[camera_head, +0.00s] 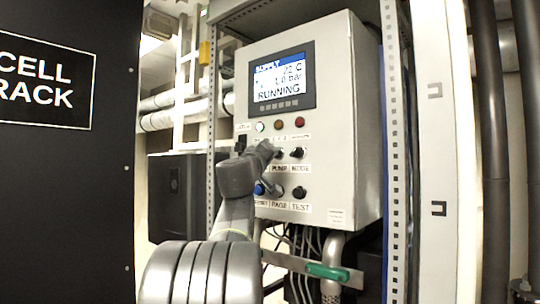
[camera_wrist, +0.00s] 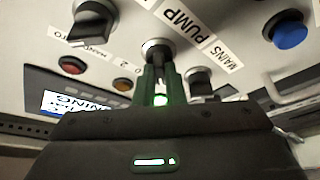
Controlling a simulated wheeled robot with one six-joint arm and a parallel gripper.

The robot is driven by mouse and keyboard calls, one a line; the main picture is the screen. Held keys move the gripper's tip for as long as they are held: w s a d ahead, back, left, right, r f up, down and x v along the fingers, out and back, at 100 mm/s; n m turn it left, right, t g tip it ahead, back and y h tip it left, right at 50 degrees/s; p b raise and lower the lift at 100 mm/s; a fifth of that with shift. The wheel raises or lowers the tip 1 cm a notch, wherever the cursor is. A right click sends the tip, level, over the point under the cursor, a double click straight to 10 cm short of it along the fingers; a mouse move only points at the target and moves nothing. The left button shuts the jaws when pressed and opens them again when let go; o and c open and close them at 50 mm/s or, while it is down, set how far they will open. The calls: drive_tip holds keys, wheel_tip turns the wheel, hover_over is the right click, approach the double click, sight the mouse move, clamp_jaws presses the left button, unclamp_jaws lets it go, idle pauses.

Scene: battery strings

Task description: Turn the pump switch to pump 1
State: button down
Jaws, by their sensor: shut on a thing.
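The pump switch (camera_head: 279,153) is a small dark rotary knob above the PUMP label on the grey control box. In the wrist view, which is turned over, the pump switch (camera_wrist: 158,51) sits beside the PUMP label (camera_wrist: 182,22). My gripper (camera_head: 269,150) reaches up to it from the lower left. In the wrist view my gripper (camera_wrist: 158,72) has its two narrow fingers close together on either side of the knob, shut on it. The fingers hide much of the knob, so its exact pointing direction is hard to tell.
The mode switch (camera_head: 297,153) is close on the right. The mains switch (camera_wrist: 201,82) and blue reset button (camera_wrist: 289,33) are nearby. The display (camera_head: 281,78) reads RUNNING. A green-handled lever (camera_head: 328,272) is below the box. A black cell rack (camera_head: 65,190) stands left.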

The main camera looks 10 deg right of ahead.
idle(0.4)
drive_tip(key=c, duration=1.5)
unclamp_jaws()
drive_tip(key=b+v, duration=0.6)
drive_tip(key=v, duration=0.7)
drive_tip(key=shift+s+a, duration=0.2)
drive_tip(key=shift+s, duration=0.15)
